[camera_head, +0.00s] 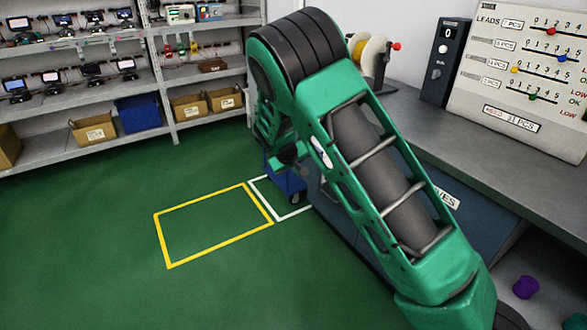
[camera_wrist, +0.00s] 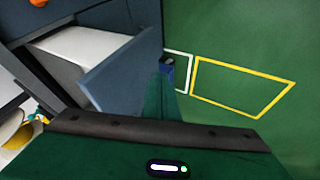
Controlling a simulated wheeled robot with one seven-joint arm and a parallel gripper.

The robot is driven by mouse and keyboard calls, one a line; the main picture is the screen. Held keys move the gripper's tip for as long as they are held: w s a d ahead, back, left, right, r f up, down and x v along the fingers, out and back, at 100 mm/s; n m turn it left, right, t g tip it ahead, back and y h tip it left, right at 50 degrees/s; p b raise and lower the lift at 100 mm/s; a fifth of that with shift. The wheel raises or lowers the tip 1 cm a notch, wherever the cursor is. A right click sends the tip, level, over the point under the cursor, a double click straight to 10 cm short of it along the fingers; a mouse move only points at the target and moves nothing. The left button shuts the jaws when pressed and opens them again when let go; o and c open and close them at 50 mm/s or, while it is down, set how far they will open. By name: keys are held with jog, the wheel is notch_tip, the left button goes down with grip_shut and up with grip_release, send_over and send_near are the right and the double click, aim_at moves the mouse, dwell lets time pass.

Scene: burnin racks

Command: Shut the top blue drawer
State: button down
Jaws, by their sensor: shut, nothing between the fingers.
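The blue drawer (camera_wrist: 122,75) stands pulled out from the blue cabinet (camera_wrist: 75,12) in the wrist view, with its pale inside showing at the left. I cannot tell from the drawer alone whether it is the top one. My gripper (camera_wrist: 167,64) is shut and empty, its dark tip a little to the right of the drawer front in the picture. I cannot tell whether it touches the drawer. In the head view my arm hides the drawer and most of the gripper.
A grey workbench (camera_head: 420,118) with a counting board (camera_head: 530,70) runs along the right. Shelves (camera_head: 75,95) stand at the back left. The green floor (camera_head: 90,240) is open around a yellow outline (camera_head: 160,240). A purple spool (camera_head: 525,287) lies at lower right.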

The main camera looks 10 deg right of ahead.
aim_at(310, 174)
jog(key=shift+w+d+f, duration=0.35)
jog(key=shift+w+d, duration=0.05)
jog(key=shift+d, duration=0.4)
jog(key=shift+w+d+f, duration=0.4)
jog(key=shift+w+d, duration=0.05)
jog(key=shift+d, duration=0.3)
jog(key=shift+w+d+f, duration=0.35)
jog(key=shift+w+d, duration=0.05)
jog(key=shift+d, duration=0.4)
